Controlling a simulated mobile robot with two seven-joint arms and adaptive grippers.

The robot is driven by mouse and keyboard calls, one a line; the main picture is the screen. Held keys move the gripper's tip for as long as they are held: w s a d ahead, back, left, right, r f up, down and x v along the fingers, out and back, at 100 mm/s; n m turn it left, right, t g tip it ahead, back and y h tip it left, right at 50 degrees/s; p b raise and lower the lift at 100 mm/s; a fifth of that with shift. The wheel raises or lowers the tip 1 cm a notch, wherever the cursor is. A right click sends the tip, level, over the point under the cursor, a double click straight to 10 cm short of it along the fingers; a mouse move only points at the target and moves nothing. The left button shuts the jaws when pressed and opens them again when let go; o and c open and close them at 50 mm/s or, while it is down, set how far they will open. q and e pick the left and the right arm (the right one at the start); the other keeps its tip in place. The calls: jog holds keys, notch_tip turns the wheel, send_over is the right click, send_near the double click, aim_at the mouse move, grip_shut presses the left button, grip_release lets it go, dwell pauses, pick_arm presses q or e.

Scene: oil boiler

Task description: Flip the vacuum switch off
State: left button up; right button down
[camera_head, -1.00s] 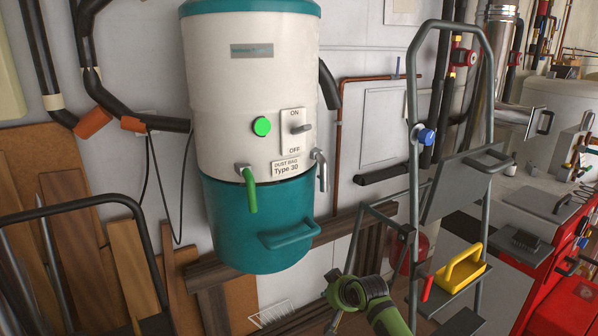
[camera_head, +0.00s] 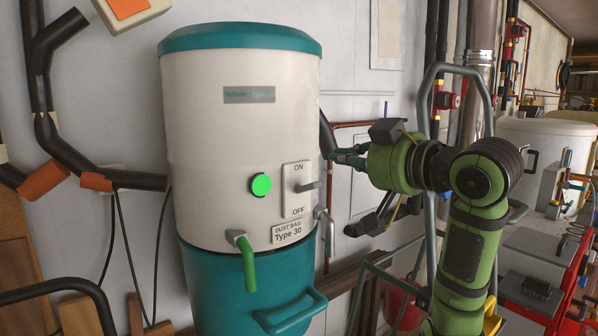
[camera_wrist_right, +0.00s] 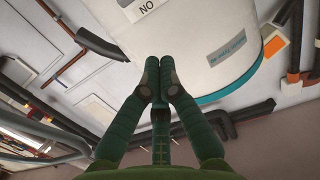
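The vacuum (camera_head: 215,150) is a white drum with a teal lid and teal lower bin on the wall. A round lamp (camera_head: 261,186) left of the plate glows green. My right gripper (camera_head: 342,157) is right of the switch and a little higher, its fingers pointing left, apart from the lever. In the right wrist view its fingertips (camera_wrist_right: 161,72) are together and hold nothing; part of the switch plate (camera_wrist_right: 140,8) shows at the top. My left gripper is out of view.
A grey step ladder (camera_head: 430,90) stands right of the vacuum, partly behind my right arm. A green-handled tap (camera_head: 247,262) and a grey tap (camera_head: 325,230) stick out below the switch. A teal handle (camera_head: 290,314) juts from the bin. Black pipes (camera_head: 60,145) run at left.

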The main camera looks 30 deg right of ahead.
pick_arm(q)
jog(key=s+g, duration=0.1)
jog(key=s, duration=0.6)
pick_arm(e)
jog(key=s, duration=0.1)
jog(key=p, duration=0.4)
send_over(308, 188)
jog(key=shift+w+d+f, duration=0.2)
jog(key=shift+w+f, duration=0.05)
jog(key=shift+w, duration=0.15)
jog(key=f, duration=0.1)
jog(key=s+f, duration=0.1)
jog(key=f, duration=0.1)
jog(key=shift+s+d+p, duration=0.1)
jog(key=shift+s+p, duration=0.05)
jog(key=shift+p, duration=0.2)
jog(key=shift+s+f, duration=0.3)
jog(key=shift+f, duration=0.05)
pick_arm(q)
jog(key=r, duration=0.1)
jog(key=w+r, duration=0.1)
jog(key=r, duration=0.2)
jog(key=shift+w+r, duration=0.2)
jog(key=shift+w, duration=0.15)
pick_arm(e)
jog(key=shift+f, duration=0.1)
